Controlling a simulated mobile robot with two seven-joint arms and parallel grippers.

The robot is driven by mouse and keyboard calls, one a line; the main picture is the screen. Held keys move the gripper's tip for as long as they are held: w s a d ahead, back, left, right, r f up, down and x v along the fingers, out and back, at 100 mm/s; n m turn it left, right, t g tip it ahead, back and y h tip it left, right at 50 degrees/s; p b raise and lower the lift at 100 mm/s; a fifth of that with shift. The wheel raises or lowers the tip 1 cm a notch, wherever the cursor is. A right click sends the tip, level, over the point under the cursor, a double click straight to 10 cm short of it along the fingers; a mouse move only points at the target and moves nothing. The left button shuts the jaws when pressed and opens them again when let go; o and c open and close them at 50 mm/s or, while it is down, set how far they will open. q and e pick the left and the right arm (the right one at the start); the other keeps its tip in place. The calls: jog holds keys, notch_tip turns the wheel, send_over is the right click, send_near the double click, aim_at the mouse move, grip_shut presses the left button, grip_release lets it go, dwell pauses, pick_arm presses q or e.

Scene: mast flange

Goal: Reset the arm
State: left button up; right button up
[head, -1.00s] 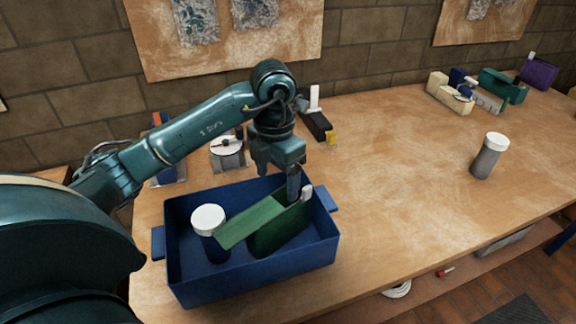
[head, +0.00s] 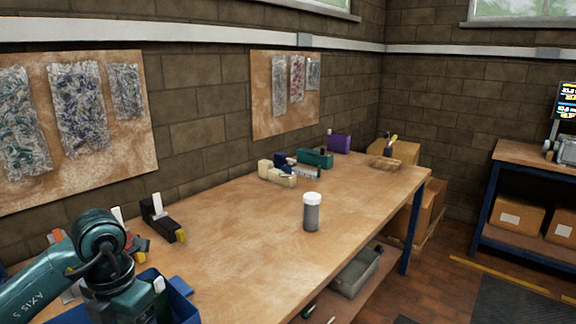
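My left arm comes in at the bottom left corner of the head view. Its hand (head: 132,302) is over the blue bin (head: 181,304), and the lower part of the hand is cut off by the frame edge. The fingertips cannot be made out, so I cannot tell whether they are open or shut, or hold anything. A small white piece (head: 158,285) shows just beside the hand. The inside of the bin is mostly hidden. My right gripper is not in view.
A grey bottle with a white lid (head: 312,212) stands upright on the wooden workbench (head: 250,235). A black tape dispenser (head: 160,217) sits near the wall. Several items, including a green one (head: 315,158) and a purple box (head: 339,143), stand farther back.

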pick_arm(q)
jog(key=s+d+f+m+g+h, duration=0.1)
jog(key=s+d+f+h, duration=0.15)
jog(key=d+h, duration=0.45)
jog(key=s+d+f+m+g+h, duration=0.1)
jog(key=s+d+h, duration=0.25)
jog(key=d, duration=0.65)
jog(key=s+d+r+n+h, duration=0.2)
jog(key=d+r+n+h, duration=0.25)
jog(key=d+h, duration=0.25)
jog(key=w+a+f+n+t+y, duration=0.2)
jog(key=w+a+n+t+y, duration=0.15)
jog(key=n+t, duration=0.75)
jog(key=w+a+f+n+t+y, duration=0.2)
jog(key=a+n+t+y, duration=0.15)
jog(key=n+t, duration=0.7)
jog(key=s+a+f+n+g+y, duration=0.2)
jog(key=s+f+n+g+y, duration=0.1)
jog(key=f, duration=0.6)
jog(key=s+a+f+n+g+y, duration=0.3)
jog(key=s+f+n+g, duration=0.3)
jog(key=f+n, duration=0.3)
jog(key=shift+s+f+n+y+p, duration=0.35)
jog(key=shift+s+y, duration=0.2)
jog(key=shift+s, duration=0.35)
